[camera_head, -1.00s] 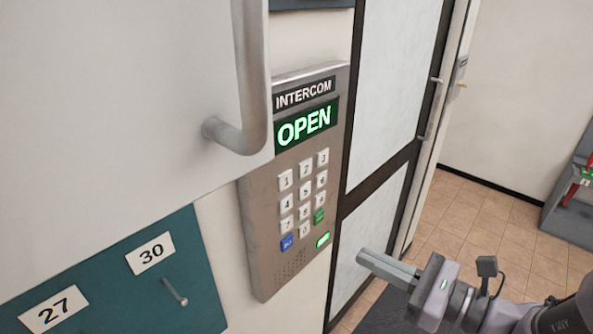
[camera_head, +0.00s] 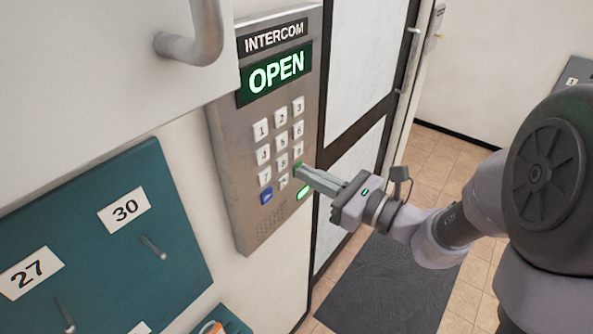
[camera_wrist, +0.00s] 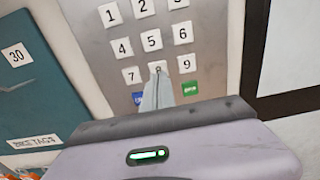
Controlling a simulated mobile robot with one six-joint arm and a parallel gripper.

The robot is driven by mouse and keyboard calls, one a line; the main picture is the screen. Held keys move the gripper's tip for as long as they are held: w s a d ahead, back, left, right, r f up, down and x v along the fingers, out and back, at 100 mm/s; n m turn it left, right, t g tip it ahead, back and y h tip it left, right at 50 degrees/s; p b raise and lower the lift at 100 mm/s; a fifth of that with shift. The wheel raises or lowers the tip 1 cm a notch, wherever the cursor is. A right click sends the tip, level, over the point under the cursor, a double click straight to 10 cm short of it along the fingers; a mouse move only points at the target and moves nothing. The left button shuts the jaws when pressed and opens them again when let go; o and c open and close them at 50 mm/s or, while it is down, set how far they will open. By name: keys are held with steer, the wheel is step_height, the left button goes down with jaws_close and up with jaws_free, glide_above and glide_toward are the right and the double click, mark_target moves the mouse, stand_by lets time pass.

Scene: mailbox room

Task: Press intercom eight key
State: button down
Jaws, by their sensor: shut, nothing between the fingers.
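The grey intercom panel (camera_head: 238,192) is on the wall and its green display (camera_head: 276,74) reads OPEN. The white eight key (camera_head: 282,160) is in the third row, middle column; it also shows in the wrist view (camera_wrist: 157,67). My gripper (camera_head: 300,172) is shut and empty, its fingers pointing at the keypad from the right. In the wrist view the fingertips (camera_wrist: 158,78) overlap the lower part of the eight key.
A green key (camera_wrist: 190,88) sits below the nine key. A teal board (camera_head: 150,200) with tags 30 and 27 is at left. A metal handle (camera_head: 205,35) juts out above. A door (camera_head: 365,80) stands right of the panel, with a dark mat (camera_head: 385,285) on the floor.

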mark_target(285, 159)
steer(key=x, duration=0.3)
steer(key=shift+w, duration=0.1)
steer(key=shift+w+a, duration=0.1)
steer(key=shift+a, duration=0.05)
steer(key=shift+w+a, duration=0.25)
steer(key=shift+a, duration=0.1)
steer(key=shift+r, duration=0.2)
steer(key=shift+d+r, duration=0.1)
